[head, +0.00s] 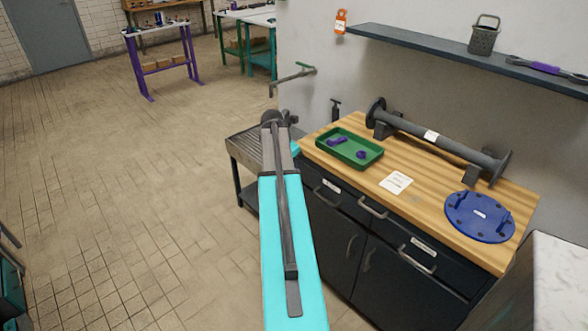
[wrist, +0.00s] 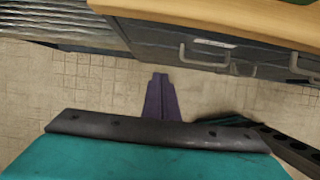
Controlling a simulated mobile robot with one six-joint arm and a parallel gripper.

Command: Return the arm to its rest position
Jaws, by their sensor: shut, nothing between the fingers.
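My arm reaches out from the bottom middle of the head view, with a cyan link and a dark joint at its far end near the slatted metal stand. My gripper (wrist: 160,80) shows in the wrist view as purple fingers close together, with nothing between them. Tiled floor lies behind the fingertips, and the dark cabinet front (wrist: 200,48) is just above them in the picture. I cannot make out the gripper clearly in the head view.
A wooden counter (head: 420,212) on the right holds a green tray (head: 360,158), a dark flanged pipe (head: 430,134), a white card (head: 396,183) and a blue disc (head: 480,217). The slatted stand (head: 247,147) is left of it. A shelf (head: 430,45) is above. Open floor lies left.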

